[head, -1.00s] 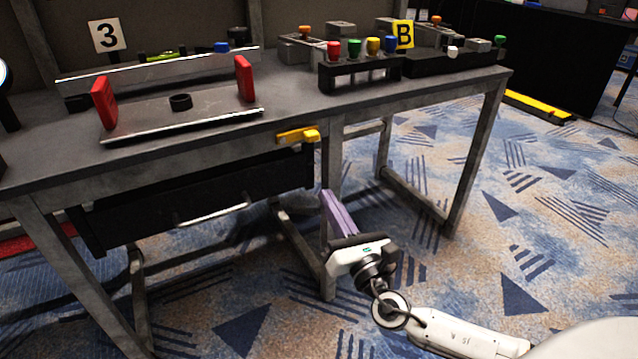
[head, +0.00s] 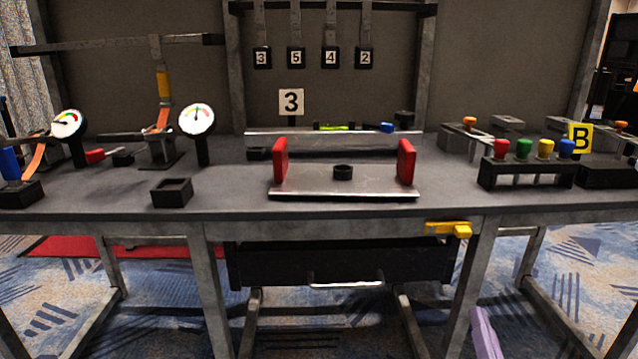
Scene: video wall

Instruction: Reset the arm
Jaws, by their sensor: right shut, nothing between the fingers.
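My right gripper (head: 484,334) shows only as its purple fingers at the bottom edge of the head view, right of centre. The fingers are together with nothing between them. They are in front of the workbench, below the tabletop and the yellow latch (head: 448,228), and look apart from both. The rest of my right arm is below the picture. My left gripper and arm are not in view.
The grey workbench (head: 330,208) spans the view, with a drawer (head: 340,264) under it. A metal tray with red ends (head: 345,190), gauges (head: 197,119) and a rack of coloured knobs (head: 525,174) stand on it. Carpet lies below.

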